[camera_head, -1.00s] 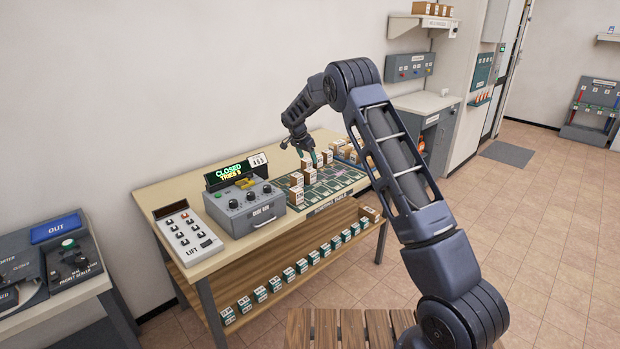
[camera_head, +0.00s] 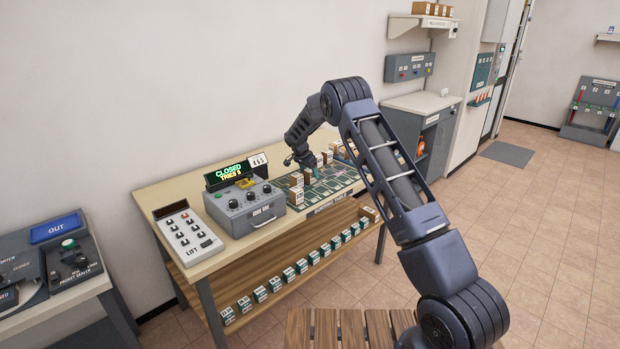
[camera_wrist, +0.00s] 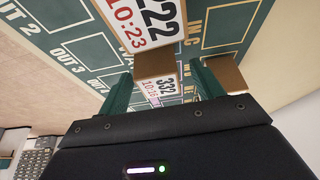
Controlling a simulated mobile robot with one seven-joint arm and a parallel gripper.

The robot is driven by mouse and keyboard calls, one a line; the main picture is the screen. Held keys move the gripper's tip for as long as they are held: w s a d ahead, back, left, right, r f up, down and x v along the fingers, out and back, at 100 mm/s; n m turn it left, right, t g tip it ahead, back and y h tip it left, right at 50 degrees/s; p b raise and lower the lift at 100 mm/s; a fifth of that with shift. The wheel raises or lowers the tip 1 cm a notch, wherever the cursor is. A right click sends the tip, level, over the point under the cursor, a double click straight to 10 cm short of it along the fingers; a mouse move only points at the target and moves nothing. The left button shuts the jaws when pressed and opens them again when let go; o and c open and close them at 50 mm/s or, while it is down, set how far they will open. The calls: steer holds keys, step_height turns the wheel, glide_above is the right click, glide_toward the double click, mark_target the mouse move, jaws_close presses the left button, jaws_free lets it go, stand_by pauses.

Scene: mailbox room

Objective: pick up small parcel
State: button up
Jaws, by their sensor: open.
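My gripper (camera_head: 303,163) is over the sorting board on the table, among small brown parcels with white labels. In the wrist view its two green fingers (camera_wrist: 160,84) are apart. A small parcel (camera_wrist: 159,88) labelled 332 and 10:16 shows in the gap between them. I cannot tell whether either finger touches it. A parcel labelled 222 and 10:23 (camera_wrist: 145,20) shows just beyond the fingertips. Another brown parcel (camera_wrist: 228,76) is beside the right finger. In the head view, parcels (camera_head: 296,181) stand on the board left of my gripper; their labels are too small to read there.
The green board (camera_head: 322,187) has marked cells. A grey control box (camera_head: 245,207) with a CLOSED display (camera_head: 230,172) and a LIFT panel (camera_head: 188,234) stand to its left. Several small boxes line the lower shelf (camera_head: 290,283). The wall is close behind the table (camera_head: 165,205).

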mark_target(311, 175)
steer(key=shift+x, duration=1.5)
steer(key=c, duration=1.1)
steer(key=shift+r, duration=0.1)
